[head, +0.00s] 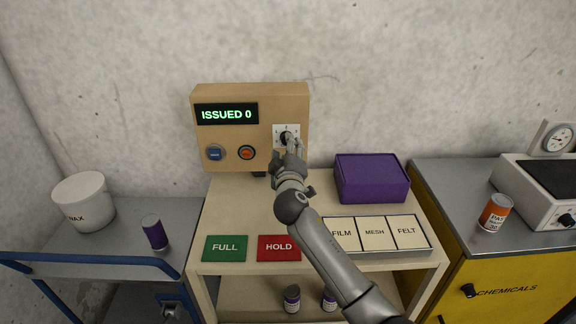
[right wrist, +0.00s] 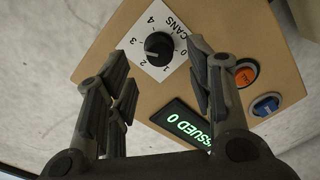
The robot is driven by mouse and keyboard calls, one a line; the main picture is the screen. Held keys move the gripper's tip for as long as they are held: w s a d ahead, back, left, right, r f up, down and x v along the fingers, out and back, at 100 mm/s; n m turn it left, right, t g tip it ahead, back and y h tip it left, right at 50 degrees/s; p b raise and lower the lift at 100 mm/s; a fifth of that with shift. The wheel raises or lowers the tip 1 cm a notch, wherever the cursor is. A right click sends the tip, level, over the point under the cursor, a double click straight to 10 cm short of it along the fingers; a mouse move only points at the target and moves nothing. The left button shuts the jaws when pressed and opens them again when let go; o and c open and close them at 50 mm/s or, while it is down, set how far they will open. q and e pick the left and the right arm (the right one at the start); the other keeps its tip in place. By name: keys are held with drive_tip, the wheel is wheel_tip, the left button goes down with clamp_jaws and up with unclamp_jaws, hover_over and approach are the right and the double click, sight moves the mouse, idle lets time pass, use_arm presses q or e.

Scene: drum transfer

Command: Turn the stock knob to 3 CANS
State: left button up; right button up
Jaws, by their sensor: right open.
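The stock knob (right wrist: 158,45) is a round black knob on a white dial plate (right wrist: 178,68) marked 0 to 4 and CANS. In the head view the knob (head: 286,137) is on the right of the tan dispenser box, partly hidden by my gripper. I cannot clearly tell which number its pointer is at. My right gripper (head: 289,149) is in front of the knob. In the right wrist view my right gripper (right wrist: 158,52) is open, its fingers on either side of the knob with gaps visible; nothing is held. My left gripper is not in view.
The dispenser box (head: 251,93) has a display (head: 226,114) reading ISSUED 0, a blue button (head: 215,152) and an orange button (head: 246,152). A purple box (head: 371,178), FULL (head: 225,248) and HOLD (head: 279,248) pads and a labelled tray (head: 429,246) are on the table.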

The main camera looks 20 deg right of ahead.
drive_tip(key=v, duration=0.8)
drive_tip(key=shift+w, duration=0.1)
